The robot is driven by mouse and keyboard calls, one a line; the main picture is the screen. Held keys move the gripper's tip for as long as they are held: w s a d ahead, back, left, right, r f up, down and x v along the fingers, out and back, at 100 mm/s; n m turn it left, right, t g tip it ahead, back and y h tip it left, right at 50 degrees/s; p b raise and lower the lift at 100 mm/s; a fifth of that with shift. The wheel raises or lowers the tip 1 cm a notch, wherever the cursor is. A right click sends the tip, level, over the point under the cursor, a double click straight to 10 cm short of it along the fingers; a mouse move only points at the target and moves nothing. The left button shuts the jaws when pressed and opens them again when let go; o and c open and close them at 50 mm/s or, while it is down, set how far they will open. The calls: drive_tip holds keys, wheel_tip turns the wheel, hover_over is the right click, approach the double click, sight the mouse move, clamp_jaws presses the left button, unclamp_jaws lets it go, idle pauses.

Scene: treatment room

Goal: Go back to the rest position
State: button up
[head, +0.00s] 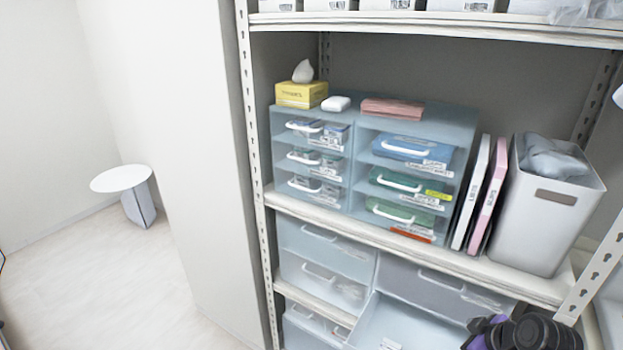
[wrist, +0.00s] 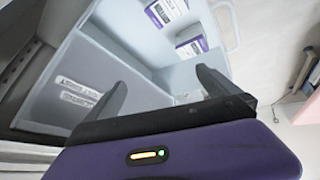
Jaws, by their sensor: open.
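My gripper (wrist: 162,88) is open, with its two dark fingers spread apart and nothing between them. In the wrist view it is over or close to a pale blue-grey open drawer (wrist: 130,60); I cannot tell whether it touches it. Two white and purple boxes (wrist: 166,11) (wrist: 192,47) lie inside the drawer. In the head view, purple and black parts of my arm show at the bottom right, in front of a pulled-out lower drawer (head: 395,325). The fingertips are not clear there.
A metal shelf rack (head: 400,238) holds a drawer cabinet (head: 362,150), a yellow tissue box (head: 301,94), white and pink binders (head: 487,195) and a grey-white bin (head: 545,210). A rack post stands close to my arm at the right. A round white table (head: 121,178) stands left; the floor (head: 110,275) there is clear.

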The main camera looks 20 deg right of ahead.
drive_tip(key=s+a+r+m+t+h+b, duration=0.25)
drive_tip(key=s+a+r+t, duration=0.2)
drive_tip(key=s+a, duration=0.5)
drive_tip(key=s+a+r+m+t+h+b, duration=0.1)
drive_tip(key=s+a+r+m+t+b, duration=0.35)
drive_tip(key=a, duration=0.75)
drive_tip(key=s+a+f+n+y+b, duration=0.1)
drive_tip(key=s+a+f+n+y, duration=0.1)
drive_tip(key=s, duration=0.4)
drive_tip(key=s+a+f+n+g+y+b, duration=0.1)
drive_tip(key=s+a+f+y+b, duration=0.1)
drive_tip(key=s+a, duration=0.3)
drive_tip(key=shift+s+a+f+n, duration=0.2)
drive_tip(key=shift+s+n, duration=0.2)
drive_tip(key=shift+s, duration=0.6)
